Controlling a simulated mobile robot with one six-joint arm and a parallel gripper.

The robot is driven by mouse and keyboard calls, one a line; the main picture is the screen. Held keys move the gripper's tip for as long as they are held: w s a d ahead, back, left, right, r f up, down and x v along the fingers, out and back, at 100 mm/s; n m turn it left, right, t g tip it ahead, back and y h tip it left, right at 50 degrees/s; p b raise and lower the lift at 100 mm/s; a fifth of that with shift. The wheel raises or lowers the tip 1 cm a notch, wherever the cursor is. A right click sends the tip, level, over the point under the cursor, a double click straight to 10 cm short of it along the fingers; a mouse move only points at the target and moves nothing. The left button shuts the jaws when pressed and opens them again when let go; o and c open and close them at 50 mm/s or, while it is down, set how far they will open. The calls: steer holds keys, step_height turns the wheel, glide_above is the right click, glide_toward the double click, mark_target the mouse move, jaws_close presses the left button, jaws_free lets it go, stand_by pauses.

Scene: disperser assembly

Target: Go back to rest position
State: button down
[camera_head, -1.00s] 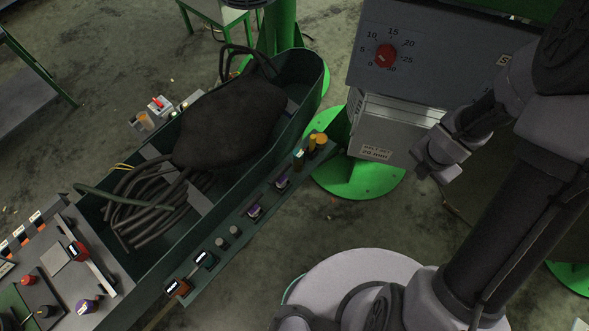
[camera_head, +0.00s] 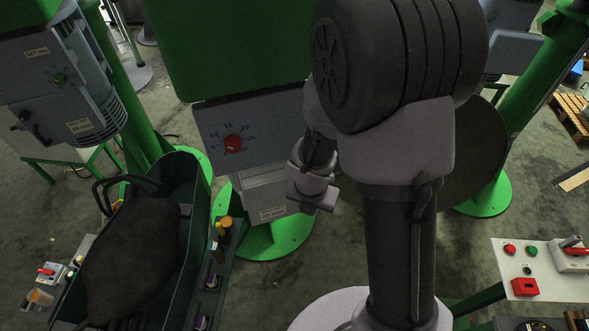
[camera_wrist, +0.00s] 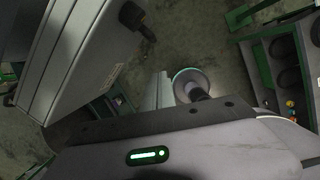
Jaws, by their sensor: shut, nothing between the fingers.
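My gripper (camera_head: 314,190) shows in the head view at the middle, held in the air in front of the grey machine box with the red dial (camera_head: 232,144). It is small and partly hidden behind my own arm. In the wrist view the gripper's grey body with a green light fills the bottom, and its pale fingers (camera_wrist: 159,92) are together over the floor. Nothing is held.
A dark green trough (camera_head: 190,195) with a black bag (camera_head: 130,255) stands at the lower left. A white control panel (camera_head: 535,262) with buttons is at the right. Green columns (camera_head: 530,95) rise behind. Grey floor lies between the machines.

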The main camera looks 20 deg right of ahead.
steer(key=s+f+m+t+b, duration=0.1)
steer(key=s+f+m+b, duration=0.2)
steer(key=f+m+b, duration=0.8)
steer(key=s+m+t+b, duration=0.15)
steer(key=m+b, duration=0.55)
steer(key=b, duration=1.1)
steer(key=s+a+f+m+y+b, duration=0.2)
steer(key=s+a+f+m+b, duration=0.1)
steer(key=s+f+m+b, duration=0.2)
steer(key=s+a+f+m+t+y+b, duration=0.1)
steer(key=s+a+f+m+b, duration=0.3)
steer(key=m+b, duration=0.6)
steer(key=s+f+b, duration=0.1)
steer(key=b, duration=0.2)
steer(key=shift+f+y, duration=0.15)
steer(key=shift+y, duration=0.25)
